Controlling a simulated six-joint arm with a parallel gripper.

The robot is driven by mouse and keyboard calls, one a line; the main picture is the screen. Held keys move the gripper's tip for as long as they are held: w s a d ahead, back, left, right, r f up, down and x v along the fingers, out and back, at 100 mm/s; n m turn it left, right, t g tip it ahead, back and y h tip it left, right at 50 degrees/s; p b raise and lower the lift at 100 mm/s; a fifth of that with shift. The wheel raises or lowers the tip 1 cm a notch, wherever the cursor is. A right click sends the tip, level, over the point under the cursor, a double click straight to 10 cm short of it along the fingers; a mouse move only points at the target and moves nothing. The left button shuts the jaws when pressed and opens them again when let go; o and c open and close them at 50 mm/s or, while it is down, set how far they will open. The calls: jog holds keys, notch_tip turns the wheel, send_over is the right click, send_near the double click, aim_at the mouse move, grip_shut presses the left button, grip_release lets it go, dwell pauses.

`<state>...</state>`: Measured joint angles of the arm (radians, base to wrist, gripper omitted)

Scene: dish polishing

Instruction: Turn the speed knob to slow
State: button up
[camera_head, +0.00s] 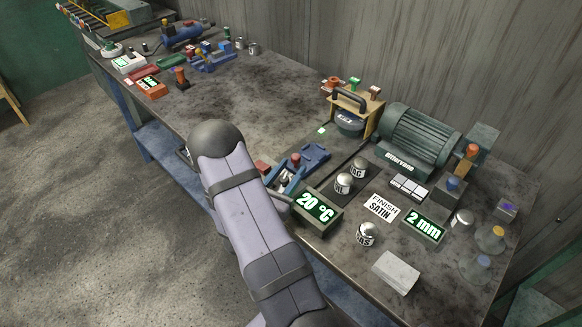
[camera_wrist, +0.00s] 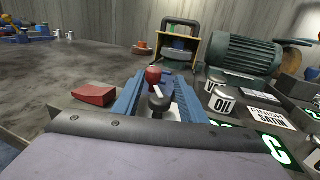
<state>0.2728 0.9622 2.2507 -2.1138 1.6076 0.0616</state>
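No knob in view carries a readable speed label, so I cannot tell which one is the speed knob or how it is set. A green motor (camera_head: 418,135) stands behind, near a blue-knobbed box (camera_head: 452,187).
Displays reading 20 °C (camera_head: 319,208) and 2 mm (camera_head: 424,225), a FINISH SATIN card (camera_head: 381,207), and metal tins including OIL (camera_head: 343,184) crowd the right. A red wedge (camera_wrist: 95,95) lies left of the fixture. The bench (camera_head: 200,103) between the two groups is clear.

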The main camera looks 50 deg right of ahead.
jog(key=shift+d, duration=0.3)
grip_shut()
jog(key=shift+w+t, duration=0.1)
jog(key=shift+t, duration=0.2)
jog(key=shift+w+a+n+t+y, duration=0.1)
jog(key=shift+w+n+t+y, duration=0.1)
jog(key=shift+n+t+y, duration=0.35)
grip_release()
